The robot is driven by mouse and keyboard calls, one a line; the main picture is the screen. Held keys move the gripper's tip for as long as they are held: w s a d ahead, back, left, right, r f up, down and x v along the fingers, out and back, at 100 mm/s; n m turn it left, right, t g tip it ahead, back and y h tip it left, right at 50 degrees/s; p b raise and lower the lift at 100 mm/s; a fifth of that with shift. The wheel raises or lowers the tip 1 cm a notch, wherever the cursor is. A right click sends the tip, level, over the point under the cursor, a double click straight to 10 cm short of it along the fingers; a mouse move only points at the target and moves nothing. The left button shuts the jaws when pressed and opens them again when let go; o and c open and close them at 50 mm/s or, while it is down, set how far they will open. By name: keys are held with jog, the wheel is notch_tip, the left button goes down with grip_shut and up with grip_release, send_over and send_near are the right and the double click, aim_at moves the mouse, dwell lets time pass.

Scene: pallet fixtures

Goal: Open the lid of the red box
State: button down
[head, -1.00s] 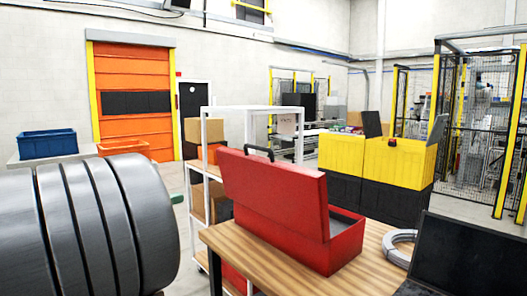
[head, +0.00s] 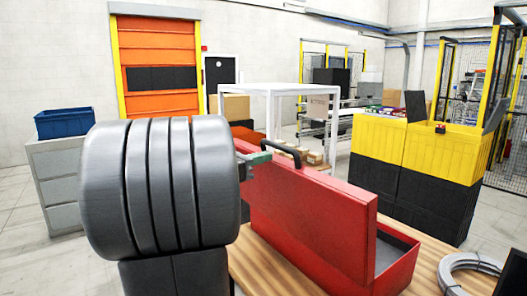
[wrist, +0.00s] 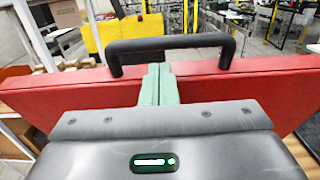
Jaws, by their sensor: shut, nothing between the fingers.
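The red box (head: 398,262) stands on a wooden table with its lid (head: 310,220) raised steeply, and part of the grey inside shows at the right. The lid has a black handle (head: 282,152) on its upper edge; the handle also shows in the wrist view (wrist: 170,43). My gripper (head: 262,158) is at the left side of the lid, close to the handle. In the wrist view its green fingers (wrist: 157,72) are shut together, with nothing between them, in front of the lid's edge between the handle's legs. I cannot tell whether they touch the lid.
The wooden table (head: 262,268) carries a grey cable coil (head: 470,272) right of the box. A white shelf frame (head: 275,90) stands behind. Yellow and black crates (head: 430,150) stand at the right. A blue bin (head: 63,122) rests on a grey cabinet at the left.

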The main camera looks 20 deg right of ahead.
aim_at(274, 144)
jog(key=shift+d+r, duration=0.2)
jog(key=shift+r, duration=0.3)
jog(key=shift+g+y, duration=0.3)
jog(key=shift+y, duration=0.5)
jog(key=d+p, duration=0.1)
jog(key=p, duration=0.1)
jog(key=w+d+r+p, duration=0.1)
jog(key=d+r+p, duration=0.1)
jog(key=p, duration=0.1)
jog(key=shift+w+d+p, duration=0.15)
jog(key=shift+d+p, duration=0.2)
jog(key=shift+d, duration=0.05)
jog(key=shift+w+d+f+y+p, duration=0.15)
jog(key=shift+w+d+y+p, duration=0.15)
jog(key=shift+d+p, duration=0.25)
